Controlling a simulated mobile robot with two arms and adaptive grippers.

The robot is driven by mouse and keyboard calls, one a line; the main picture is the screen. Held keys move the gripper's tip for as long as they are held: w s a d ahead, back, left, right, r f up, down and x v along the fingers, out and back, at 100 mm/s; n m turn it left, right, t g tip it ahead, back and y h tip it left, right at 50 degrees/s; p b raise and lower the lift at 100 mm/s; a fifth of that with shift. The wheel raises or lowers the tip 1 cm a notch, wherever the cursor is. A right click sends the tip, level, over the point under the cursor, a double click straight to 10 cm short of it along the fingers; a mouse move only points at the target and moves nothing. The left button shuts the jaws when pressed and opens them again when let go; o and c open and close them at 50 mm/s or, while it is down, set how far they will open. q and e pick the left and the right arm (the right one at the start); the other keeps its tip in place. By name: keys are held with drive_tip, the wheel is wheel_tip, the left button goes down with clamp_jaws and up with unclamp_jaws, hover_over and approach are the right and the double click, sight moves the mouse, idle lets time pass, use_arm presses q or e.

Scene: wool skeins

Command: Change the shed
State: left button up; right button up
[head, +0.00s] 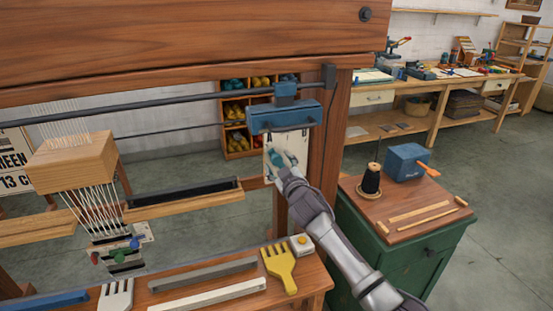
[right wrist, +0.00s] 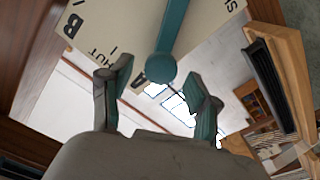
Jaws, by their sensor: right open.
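The loom's pale lettered plate (head: 271,166) hangs below a blue block (head: 285,116) on the right post. In the right wrist view the plate (right wrist: 105,35) shows large letters, including A and B, and a teal lever (right wrist: 178,32) with a round knob (right wrist: 160,69) crosses it. My right gripper (head: 284,166) is at the plate and partly hides it. In the right wrist view the gripper (right wrist: 162,90) is open, its fingers either side of the knob's end; I cannot tell whether they touch it. The heddle block (head: 75,160) with white cords is at left. My left gripper is out of view.
The loom's front shelf (head: 230,301) holds a yellow comb (head: 279,267), a white comb (head: 116,295) and bars. A green cabinet (head: 420,255) with a black thread spool (head: 371,182) stands right. A workbench (head: 440,85) is behind. Open floor lies between.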

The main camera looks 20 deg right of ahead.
drive_tip(key=shift+w, duration=1.3)
clamp_jaws()
